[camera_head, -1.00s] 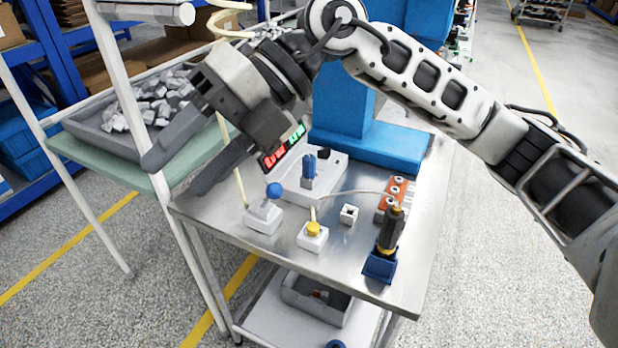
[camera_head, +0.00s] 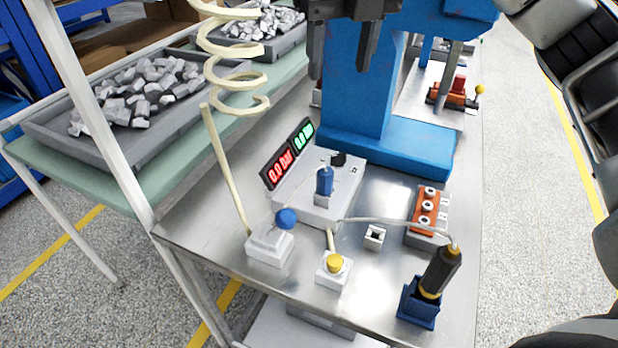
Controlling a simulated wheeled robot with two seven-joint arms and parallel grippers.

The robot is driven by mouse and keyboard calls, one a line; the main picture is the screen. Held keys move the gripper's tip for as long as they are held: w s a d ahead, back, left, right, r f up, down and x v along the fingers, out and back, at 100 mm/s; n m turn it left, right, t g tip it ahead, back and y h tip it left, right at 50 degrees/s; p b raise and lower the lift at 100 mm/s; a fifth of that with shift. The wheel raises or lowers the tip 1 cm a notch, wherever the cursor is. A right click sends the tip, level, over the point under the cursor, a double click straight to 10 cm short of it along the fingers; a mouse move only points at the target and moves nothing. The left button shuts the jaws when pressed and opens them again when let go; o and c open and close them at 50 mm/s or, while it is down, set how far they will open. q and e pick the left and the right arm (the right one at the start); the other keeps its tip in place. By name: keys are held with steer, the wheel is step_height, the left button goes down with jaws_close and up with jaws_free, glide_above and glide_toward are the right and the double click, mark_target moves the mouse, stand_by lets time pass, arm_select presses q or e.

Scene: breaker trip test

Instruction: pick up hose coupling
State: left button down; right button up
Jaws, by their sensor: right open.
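A black cylinder with a yellow band (camera_head: 440,270), which looks like the hose coupling, stands tilted in a small blue holder (camera_head: 418,306) at the front right of the metal table. A thin grey hose (camera_head: 395,221) runs from its top leftward to the grey-white unit. My right gripper (camera_head: 342,62) is at the top of the view with its two dark fingers apart and pointing down, empty. It is well behind and above the coupling, in front of the blue press. Its upper part is cut off by the frame edge. My left gripper is not in view.
The steel table (camera_head: 390,188) also holds a lever box with a blue knob (camera_head: 287,219), a yellow-button box (camera_head: 334,268), a small white socket (camera_head: 374,237), and an orange block (camera_head: 426,212). A blue press (camera_head: 357,90) stands behind. A cream coiled hose (camera_head: 235,48) hangs at the left.

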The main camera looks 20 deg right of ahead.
step_height(320, 180, down, 5)
steer(key=b, duration=0.8)
glide_above(326, 171)
steer(key=f, duration=1.1)
steer(key=shift+s+f, duration=0.1)
steer(key=shift+s, duration=0.25)
steer(key=f, duration=0.5)
steer(key=shift+w+f+p, duration=0.15)
steer(key=shift+w+p, duration=0.2)
steer(key=shift+w, duration=0.05)
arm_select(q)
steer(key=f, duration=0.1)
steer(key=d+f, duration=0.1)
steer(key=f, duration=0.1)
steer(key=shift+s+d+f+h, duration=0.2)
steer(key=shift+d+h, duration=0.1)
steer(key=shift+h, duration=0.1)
arm_select(e)
steer(key=shift+f, duration=0.35)
steer(key=shift+c, duration=0.3)
steer(key=c, duration=1)
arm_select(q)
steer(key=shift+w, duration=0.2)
